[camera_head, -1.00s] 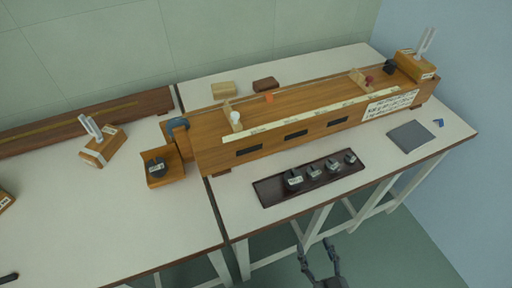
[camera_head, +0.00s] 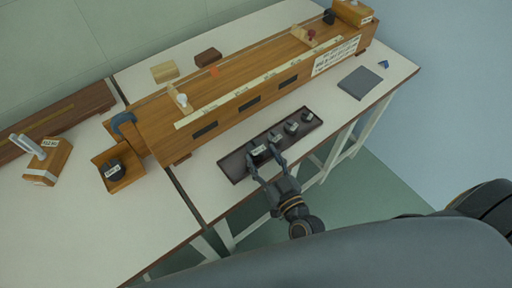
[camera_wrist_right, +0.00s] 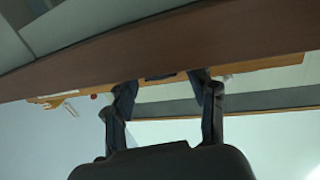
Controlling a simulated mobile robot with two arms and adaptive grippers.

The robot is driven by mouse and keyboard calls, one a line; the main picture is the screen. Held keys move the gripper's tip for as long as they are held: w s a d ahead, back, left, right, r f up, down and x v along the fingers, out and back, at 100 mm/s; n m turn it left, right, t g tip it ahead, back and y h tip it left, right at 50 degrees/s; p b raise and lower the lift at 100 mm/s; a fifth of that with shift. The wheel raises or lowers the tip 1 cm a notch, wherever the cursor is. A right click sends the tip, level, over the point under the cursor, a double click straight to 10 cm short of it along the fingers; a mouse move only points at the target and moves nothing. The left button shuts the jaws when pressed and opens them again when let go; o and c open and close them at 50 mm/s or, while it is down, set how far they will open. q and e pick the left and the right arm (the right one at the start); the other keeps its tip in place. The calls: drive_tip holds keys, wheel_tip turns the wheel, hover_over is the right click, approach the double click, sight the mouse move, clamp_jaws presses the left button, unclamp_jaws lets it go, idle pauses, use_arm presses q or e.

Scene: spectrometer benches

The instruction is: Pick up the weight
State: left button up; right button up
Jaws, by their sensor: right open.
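Several small dark weights with pale labels stand in a row on a dark tray (camera_head: 234,168) near the front edge of the right table. The largest weight (camera_head: 258,150) is at the tray's near left end, with a smaller weight (camera_head: 275,138) beside it. My right gripper (camera_head: 266,160) is open, its fingertips at the tray's front side close to the largest weight. I cannot tell whether they touch anything. In the right wrist view the open fingers (camera_wrist_right: 164,88) point past the table edge, and no weight shows clearly. My left gripper is not in view.
A long wooden bench (camera_head: 225,88) with a scale stands behind the tray. A grey pad (camera_head: 360,82) lies at right.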

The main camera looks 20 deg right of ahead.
sight(256, 146)
drive_tip(key=w, duration=0.4)
drive_tip(key=shift+a+r, duration=0.1)
drive_tip(key=shift+a, duration=0.25)
clamp_jaws()
drive_tip(key=shift+r, duration=0.1)
